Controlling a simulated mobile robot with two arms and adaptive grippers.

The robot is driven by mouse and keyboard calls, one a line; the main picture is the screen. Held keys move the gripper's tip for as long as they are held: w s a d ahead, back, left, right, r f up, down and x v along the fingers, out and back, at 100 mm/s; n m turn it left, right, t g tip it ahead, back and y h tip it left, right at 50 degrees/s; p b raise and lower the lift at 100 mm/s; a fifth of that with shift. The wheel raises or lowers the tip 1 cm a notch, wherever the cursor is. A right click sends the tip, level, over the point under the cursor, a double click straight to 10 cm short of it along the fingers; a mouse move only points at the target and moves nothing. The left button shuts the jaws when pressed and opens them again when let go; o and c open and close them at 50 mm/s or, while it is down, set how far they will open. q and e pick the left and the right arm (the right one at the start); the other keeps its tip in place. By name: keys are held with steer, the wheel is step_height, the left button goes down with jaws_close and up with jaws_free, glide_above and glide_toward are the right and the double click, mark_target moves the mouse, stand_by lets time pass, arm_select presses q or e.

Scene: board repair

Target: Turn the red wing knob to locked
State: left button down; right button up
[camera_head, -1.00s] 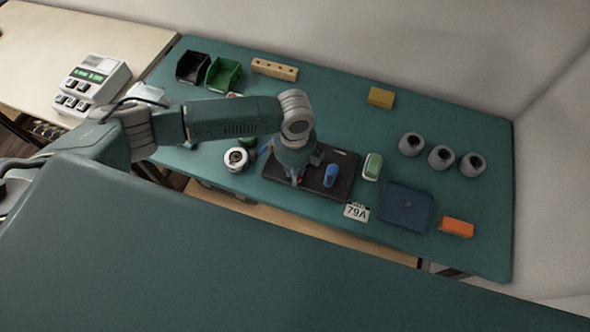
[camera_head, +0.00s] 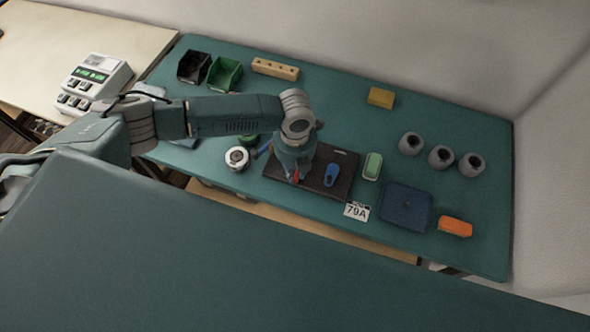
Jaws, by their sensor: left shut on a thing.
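The red wing knob (camera_head: 296,176) shows as a small red piece on the left part of a black board (camera_head: 318,188). My left gripper (camera_head: 294,171) points down over it and is shut on it; the wrist hides most of the knob and the fingers. A blue wing knob (camera_head: 331,175) stands on the same board to the right, apart from my gripper. Which setting the red knob is at cannot be told. My right gripper is not in view.
A green-and-white block (camera_head: 372,167), a 79A card (camera_head: 356,211) and a dark blue tray (camera_head: 405,207) lie right of the board. A white round roll (camera_head: 237,158) is left. Several grey cups, bins and a yellow block stand farther back.

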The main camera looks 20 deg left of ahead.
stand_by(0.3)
arm_select(q)
steer(key=c, duration=1.6)
jaws_free()
steer(key=shift+r, duration=0.1)
steer(key=shift+w+r, duration=0.1)
steer(key=shift+r, duration=3.85)
steer(key=shift+s, duration=0.2)
